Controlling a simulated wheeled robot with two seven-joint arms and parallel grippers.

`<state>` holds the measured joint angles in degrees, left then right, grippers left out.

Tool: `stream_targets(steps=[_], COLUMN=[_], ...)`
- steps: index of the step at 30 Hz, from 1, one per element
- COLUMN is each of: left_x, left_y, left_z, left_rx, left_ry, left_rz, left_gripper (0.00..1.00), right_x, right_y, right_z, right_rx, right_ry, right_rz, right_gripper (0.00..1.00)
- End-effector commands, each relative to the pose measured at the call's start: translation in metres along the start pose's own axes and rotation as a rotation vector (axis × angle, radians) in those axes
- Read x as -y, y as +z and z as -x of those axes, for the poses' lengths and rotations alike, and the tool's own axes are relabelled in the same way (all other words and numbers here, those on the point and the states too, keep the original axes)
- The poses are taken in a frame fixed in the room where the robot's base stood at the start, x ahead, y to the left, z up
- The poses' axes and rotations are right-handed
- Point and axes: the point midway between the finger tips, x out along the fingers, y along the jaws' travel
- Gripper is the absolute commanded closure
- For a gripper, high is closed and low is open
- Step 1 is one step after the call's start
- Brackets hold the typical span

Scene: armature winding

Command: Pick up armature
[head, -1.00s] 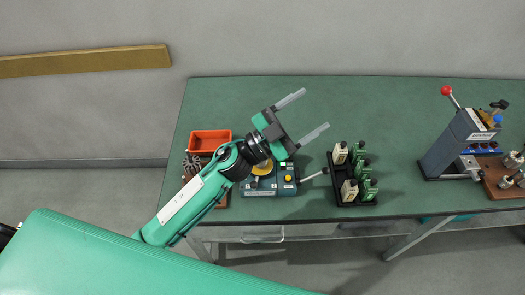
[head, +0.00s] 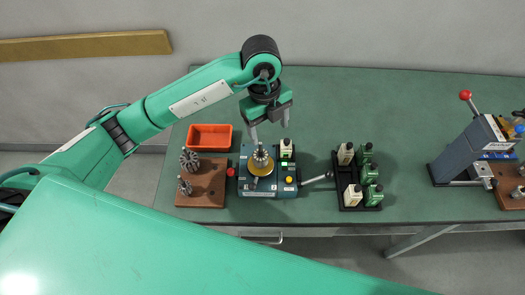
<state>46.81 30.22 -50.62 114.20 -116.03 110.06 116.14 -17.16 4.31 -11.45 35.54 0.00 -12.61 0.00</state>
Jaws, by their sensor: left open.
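My left gripper (head: 269,128) points down, open and empty, over the back of the blue-grey winding machine (head: 277,188). A grey slotted armature (head: 261,158) stands upright on the machine's yellow disc, just below the fingers in the picture. The fingers look apart from it, though the exact height gap is hard to tell. Two more grey armatures stand on a brown wooden board (head: 212,190) at the left: one at the back (head: 189,160) and one at the front (head: 184,187). My right gripper is out of view.
An orange bin (head: 209,138) sits behind the board. A white-labelled bottle (head: 286,149) stands on the machine beside the armature. A black rack (head: 358,199) holds several bottles to the right. A red-knobbed lever press (head: 468,150) stands far right. The back middle of the green table (head: 370,105) is clear.

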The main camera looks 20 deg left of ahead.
Motion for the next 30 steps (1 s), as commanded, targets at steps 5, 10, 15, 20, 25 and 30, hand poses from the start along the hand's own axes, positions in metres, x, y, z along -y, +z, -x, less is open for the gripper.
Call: stream_targets(steps=[5, 10, 15, 20, 25, 30], left_x=[-0.007, -0.010, -0.011, -0.012, -0.012, -0.015], left_y=[0.020, 0.023, 0.026, 0.028, 0.030, 0.034], left_z=[0.005, -0.020, -0.053, -0.073, -0.081, -0.098], left_rx=[0.102, 0.104, 0.102, 0.102, 0.102, 0.101], left_ry=[0.045, 0.050, 0.049, 0.046, 0.045, 0.048], left_rz=[0.064, 0.067, 0.065, 0.065, 0.063, 0.065], left_gripper=[0.29, 0.29, 0.29, 0.29, 0.29, 0.29], right_x=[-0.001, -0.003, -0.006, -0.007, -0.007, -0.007], right_y=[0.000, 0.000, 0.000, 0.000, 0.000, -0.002], right_z=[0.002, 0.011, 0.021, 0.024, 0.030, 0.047], right_rx=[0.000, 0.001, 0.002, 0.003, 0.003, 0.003], right_ry=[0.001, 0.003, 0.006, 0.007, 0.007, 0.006], right_rz=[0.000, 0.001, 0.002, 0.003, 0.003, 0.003], right_gripper=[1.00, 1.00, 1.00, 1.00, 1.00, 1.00])
